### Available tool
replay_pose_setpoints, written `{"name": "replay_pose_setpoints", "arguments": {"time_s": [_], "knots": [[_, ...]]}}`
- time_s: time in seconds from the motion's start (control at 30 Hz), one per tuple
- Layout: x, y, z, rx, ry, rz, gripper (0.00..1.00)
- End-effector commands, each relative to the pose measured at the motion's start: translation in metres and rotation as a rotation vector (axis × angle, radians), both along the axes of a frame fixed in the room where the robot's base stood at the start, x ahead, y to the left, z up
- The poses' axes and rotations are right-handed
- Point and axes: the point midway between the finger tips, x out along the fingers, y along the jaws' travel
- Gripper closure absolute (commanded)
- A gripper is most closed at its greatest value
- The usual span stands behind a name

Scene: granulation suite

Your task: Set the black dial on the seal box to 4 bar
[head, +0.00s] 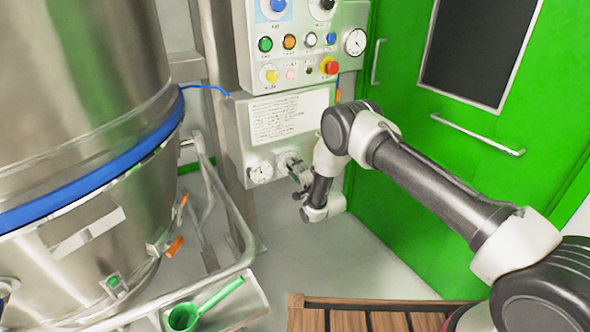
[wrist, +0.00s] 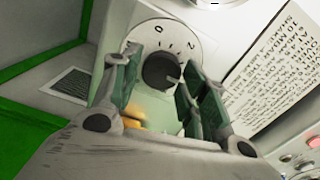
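The black dial (wrist: 160,71) sits on a pale round scale plate (wrist: 150,33) with 0 and 2 readable. A small light mark shows near its lower right edge, but I cannot read its setting. My gripper (wrist: 156,78) is open, with one finger on each side of the dial; I cannot tell whether either finger touches it. In the head view, the seal box (head: 236,128) carries a text label and a round gauge (head: 260,172) at its lower left. My gripper (head: 298,178) is at the box's lower right and partly covers the dial.
A control panel (head: 287,85) with several buttons, dials and a red knob is above the box. A large steel vessel (head: 80,90) and curved rail (head: 232,215) stand left. A green door (head: 500,130) is at right. A green scoop (head: 205,304) and wooden slats (head: 375,318) lie in front.

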Motion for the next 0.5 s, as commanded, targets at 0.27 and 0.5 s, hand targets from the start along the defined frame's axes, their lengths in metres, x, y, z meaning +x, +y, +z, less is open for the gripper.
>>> {"name": "replay_pose_setpoints", "arguments": {"time_s": [0.27,0.5], "knots": [[0.0,0.001,0.0,0.0,-0.001,0.001,0.4],[-0.011,-0.007,0.0,-0.001,0.001,0.001,0.4]]}}
